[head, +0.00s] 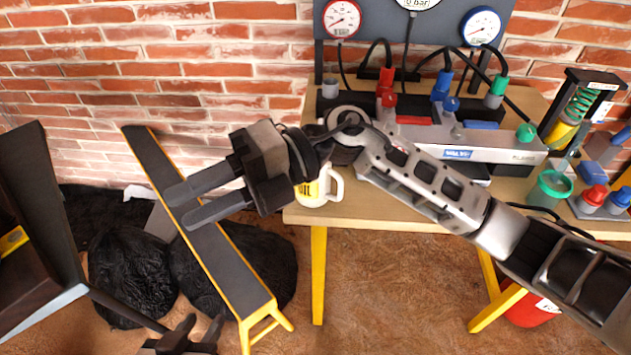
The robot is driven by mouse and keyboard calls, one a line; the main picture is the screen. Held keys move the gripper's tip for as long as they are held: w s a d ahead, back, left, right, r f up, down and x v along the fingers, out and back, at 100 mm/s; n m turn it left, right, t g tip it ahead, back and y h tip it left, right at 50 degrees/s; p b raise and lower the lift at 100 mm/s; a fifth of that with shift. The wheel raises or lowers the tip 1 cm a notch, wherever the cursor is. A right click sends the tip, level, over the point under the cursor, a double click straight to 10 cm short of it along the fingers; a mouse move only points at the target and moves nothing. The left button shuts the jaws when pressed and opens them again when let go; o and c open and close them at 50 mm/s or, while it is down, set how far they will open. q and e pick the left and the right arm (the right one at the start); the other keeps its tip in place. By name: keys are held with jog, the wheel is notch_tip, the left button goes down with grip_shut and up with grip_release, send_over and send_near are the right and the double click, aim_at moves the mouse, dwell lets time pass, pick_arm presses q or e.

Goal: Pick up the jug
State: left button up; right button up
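A white jug-like vessel (327,188) with a handle on its right and a yellow label stands at the front left edge of the wooden table. My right wrist partly hides it. A green vessel (550,188) stands at the table's right side; I cannot tell for certain which of the two is the jug. My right gripper (176,207) reaches left past the white vessel, its two fingers apart and empty, over the narrow bench. My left gripper (203,322) is low at the bottom edge, fingers apart and empty, far from both vessels.
The table (390,214) carries a grey test rig (500,148) with hoses, and a gauge panel (390,60) stands behind. A narrow dark bench (205,240) with yellow edges stands left, beside black bags (130,275). The brown floor before the table is open.

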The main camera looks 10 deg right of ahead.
jog(key=w+d+f+n+h, duration=0.2)
jog(key=d+f+h, duration=0.1)
jog(key=h, duration=0.2)
jog(key=r+m+t+h, duration=0.1)
jog(key=t+h, duration=0.5)
jog(key=h, duration=0.5)
send_over(340, 184)
jog(key=f, duration=0.6)
jog(key=w+f, duration=0.1)
jog(key=f, duration=0.2)
jog(key=shift+d+f, duration=0.15)
jog(key=shift+d, duration=0.15)
jog(key=shift+s+a+f, duration=0.1)
jog(key=shift+s+f, duration=0.05)
jog(key=shift+f, duration=1.2)
jog(key=shift+s+a+f, duration=0.1)
jog(key=shift+f, duration=1.25)
grip_shut()
